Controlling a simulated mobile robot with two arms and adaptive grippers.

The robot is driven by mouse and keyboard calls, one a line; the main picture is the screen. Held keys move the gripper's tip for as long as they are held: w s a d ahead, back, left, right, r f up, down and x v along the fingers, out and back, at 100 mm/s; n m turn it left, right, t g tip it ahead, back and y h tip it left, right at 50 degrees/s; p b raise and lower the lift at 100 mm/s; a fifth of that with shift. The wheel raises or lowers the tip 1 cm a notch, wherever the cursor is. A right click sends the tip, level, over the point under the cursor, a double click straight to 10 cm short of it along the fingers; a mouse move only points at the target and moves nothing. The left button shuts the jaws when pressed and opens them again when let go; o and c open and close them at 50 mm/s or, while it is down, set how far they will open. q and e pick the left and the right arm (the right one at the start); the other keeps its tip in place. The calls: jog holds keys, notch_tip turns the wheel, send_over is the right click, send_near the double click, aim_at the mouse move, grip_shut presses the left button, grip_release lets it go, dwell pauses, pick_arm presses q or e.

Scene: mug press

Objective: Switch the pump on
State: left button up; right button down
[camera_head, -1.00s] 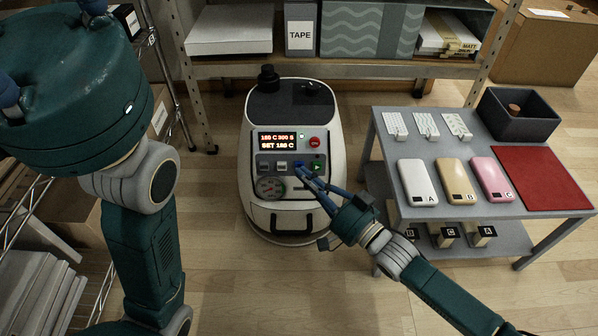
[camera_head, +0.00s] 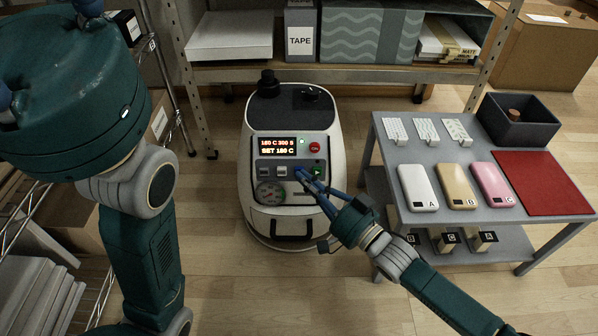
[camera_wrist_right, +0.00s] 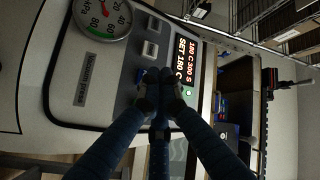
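The white machine (camera_head: 240,205) stands on the floor with a lit display (camera_head: 278,147) reading a temperature and "SET 180 C". Below the display is a row of small switches; two grey ones show clearly, the left (camera_head: 265,171) and the middle (camera_head: 281,171). A blue piece beside them is partly hidden by my fingers. A round gauge (camera_head: 270,192) sits below; it also shows in the right wrist view (camera_wrist_right: 102,15). My right gripper (camera_head: 303,177) is at the panel, fingertips together (camera_wrist_right: 160,80), with nothing seen between them. Contact cannot be told.
A grey table (camera_head: 400,214) with phone-like cases stands to the right. A shelf (camera_head: 345,73) is behind, and a wire rack is at the left.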

dwell(0.6)
jog(key=shift+w+f, duration=0.1)
jog(key=shift+w, duration=0.3)
